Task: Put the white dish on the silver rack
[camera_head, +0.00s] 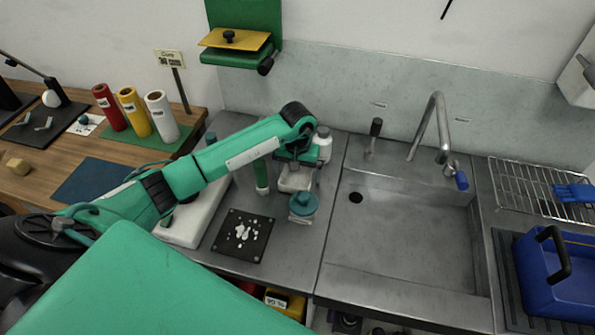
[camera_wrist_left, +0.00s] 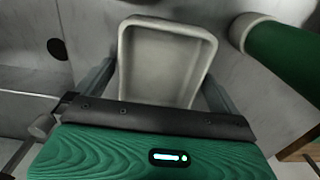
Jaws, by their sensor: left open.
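The white dish (camera_head: 294,182), a shallow rounded rectangular tray, is on the grey counter left of the sink, partly hidden by my left arm. In the left wrist view the dish (camera_wrist_left: 165,58) lies ahead, its near end hidden by the gripper body. My left gripper (camera_head: 296,168) is over it with its jaws open, one finger on each side of the dish; I cannot tell whether they touch it. The silver rack (camera_head: 518,176) is a wire grid at the far right, beyond the sink, with a blue object (camera_head: 574,193) on its right part. My right gripper is not in view.
The sink (camera_head: 400,245) with its tap (camera_head: 437,125) lies between dish and rack. Close to the dish stand a teal-lidded jar (camera_head: 303,208), a green cylinder (camera_head: 262,178) and a white bottle (camera_head: 323,142). A blue basket (camera_head: 535,285) stands in front of the rack.

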